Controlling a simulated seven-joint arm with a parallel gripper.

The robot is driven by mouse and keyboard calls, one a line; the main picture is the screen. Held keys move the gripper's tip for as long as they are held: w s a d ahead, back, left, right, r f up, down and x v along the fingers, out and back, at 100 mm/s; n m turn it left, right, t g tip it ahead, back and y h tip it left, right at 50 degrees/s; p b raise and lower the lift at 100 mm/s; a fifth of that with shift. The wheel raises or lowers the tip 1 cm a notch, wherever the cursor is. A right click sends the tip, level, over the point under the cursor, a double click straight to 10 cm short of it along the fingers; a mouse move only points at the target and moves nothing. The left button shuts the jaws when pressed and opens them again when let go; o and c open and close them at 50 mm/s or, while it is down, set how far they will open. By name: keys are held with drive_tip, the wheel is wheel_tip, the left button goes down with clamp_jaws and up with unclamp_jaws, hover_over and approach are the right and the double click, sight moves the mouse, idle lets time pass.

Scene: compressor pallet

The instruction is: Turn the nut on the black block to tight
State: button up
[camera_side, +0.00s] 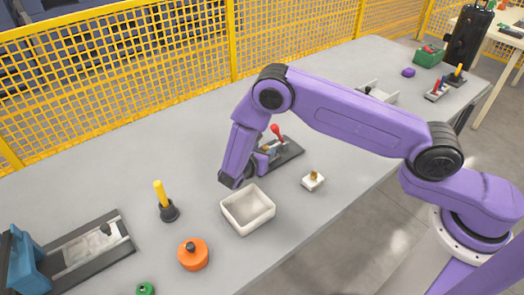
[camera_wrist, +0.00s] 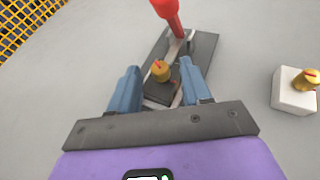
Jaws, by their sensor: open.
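The black block (camera_wrist: 158,93) sits on a dark grey base plate, with a brass nut (camera_wrist: 161,71) on top that carries a red mark. My gripper (camera_wrist: 158,66) is open, its two blue fingers on the left and right of the nut and block in the wrist view, with gaps between. I cannot tell how high the fingertips are above the block. In the side view my gripper (camera_side: 248,176) is over the near-left end of this fixture and hides much of the block. How tight the nut is does not show.
A red-handled lever (camera_wrist: 172,20) rises from the same base plate (camera_wrist: 203,48). A white block (camera_wrist: 290,92) with another brass nut is to the right. In the side view a white open box (camera_side: 262,224) stands close in front, with an orange round part (camera_side: 192,259) nearby.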

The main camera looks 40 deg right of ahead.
clamp_jaws()
drive_tip(key=shift+m, duration=0.3)
drive_tip(key=m+g, duration=0.1)
drive_tip(key=g, duration=0.1)
drive_tip(key=m+g+h, duration=0.1)
drive_tip(key=m, duration=0.1)
drive_tip(key=shift+w+a+g, duration=0.15)
drive_tip(key=shift+w+g, duration=0.25)
drive_tip(key=shift+w+m+g+h, duration=0.15)
drive_tip(key=shift+w+m+g, duration=0.05)
drive_tip(key=shift+m+g, duration=0.85)
drive_tip(key=shift+w+m+g+h, duration=0.15)
drive_tip(key=shift+m+g, duration=0.7)
drive_tip(key=shift+g, duration=0.3)
drive_tip(key=shift+w+m+g, duration=0.1)
drive_tip(key=shift+m+g, duration=0.2)
drive_tip(key=shift+g, duration=0.2)
unclamp_jaws()
